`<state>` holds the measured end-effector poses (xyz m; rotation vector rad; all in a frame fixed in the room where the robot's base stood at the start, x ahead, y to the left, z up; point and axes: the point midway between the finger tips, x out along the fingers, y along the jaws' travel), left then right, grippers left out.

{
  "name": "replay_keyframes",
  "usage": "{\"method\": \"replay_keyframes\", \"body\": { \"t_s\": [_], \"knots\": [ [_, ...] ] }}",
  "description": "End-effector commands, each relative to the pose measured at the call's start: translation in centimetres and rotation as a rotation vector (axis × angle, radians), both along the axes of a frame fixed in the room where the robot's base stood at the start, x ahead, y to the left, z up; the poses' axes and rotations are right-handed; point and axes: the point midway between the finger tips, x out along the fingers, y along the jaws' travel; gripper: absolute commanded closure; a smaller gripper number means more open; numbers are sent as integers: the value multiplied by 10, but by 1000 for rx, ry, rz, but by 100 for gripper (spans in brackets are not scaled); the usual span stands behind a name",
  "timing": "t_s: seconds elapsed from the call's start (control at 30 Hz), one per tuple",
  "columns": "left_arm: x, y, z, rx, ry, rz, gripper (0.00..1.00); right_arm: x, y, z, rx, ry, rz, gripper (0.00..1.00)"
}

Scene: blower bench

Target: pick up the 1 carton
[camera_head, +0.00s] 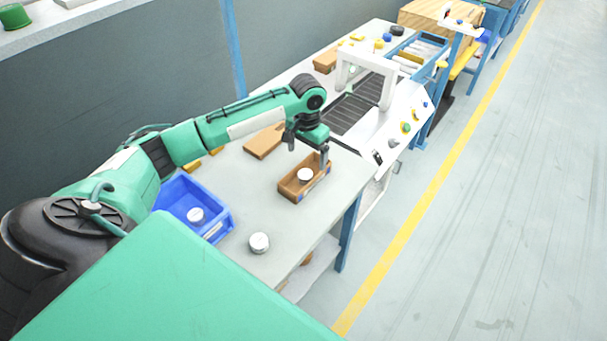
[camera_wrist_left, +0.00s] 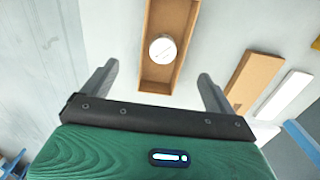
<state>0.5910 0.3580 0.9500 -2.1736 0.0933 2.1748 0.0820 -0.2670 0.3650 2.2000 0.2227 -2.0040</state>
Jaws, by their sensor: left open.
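An open brown carton (camera_head: 288,188) sits on the bench below my left gripper. A white round part (camera_head: 305,175) lies inside it. In the left wrist view the carton (camera_wrist_left: 154,84) lies ahead between the fingers, its long side running away from me, with the white part (camera_wrist_left: 163,49) in it. My left gripper (camera_head: 312,150) is open and empty, above the carton's far side; it also shows in the left wrist view (camera_wrist_left: 157,75). Whether a finger touches the carton is hard to tell. My right gripper is not in view.
A blue bin (camera_head: 176,196) holding a white round part stands at the left. Another white round part (camera_head: 259,243) lies near the front edge. A flat brown box (camera_head: 264,141) lies behind the carton. A white frame (camera_head: 365,66) stands further along. The bench around the carton is mostly clear.

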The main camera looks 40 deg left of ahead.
Motion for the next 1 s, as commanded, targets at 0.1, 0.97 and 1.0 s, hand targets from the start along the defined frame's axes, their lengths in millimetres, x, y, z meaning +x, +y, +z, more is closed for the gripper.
{"method": "replay_keyframes", "body": {
  "t_s": [0.1,0.97,1.0],
  "knots": [
    [-1,1,-22,0,4,0,9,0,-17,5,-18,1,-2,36],
    [0,1,-94,1,-1,-2,9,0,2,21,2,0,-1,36],
    [0,2,-94,1,-1,-2,11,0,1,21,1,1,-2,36]
  ]
}}
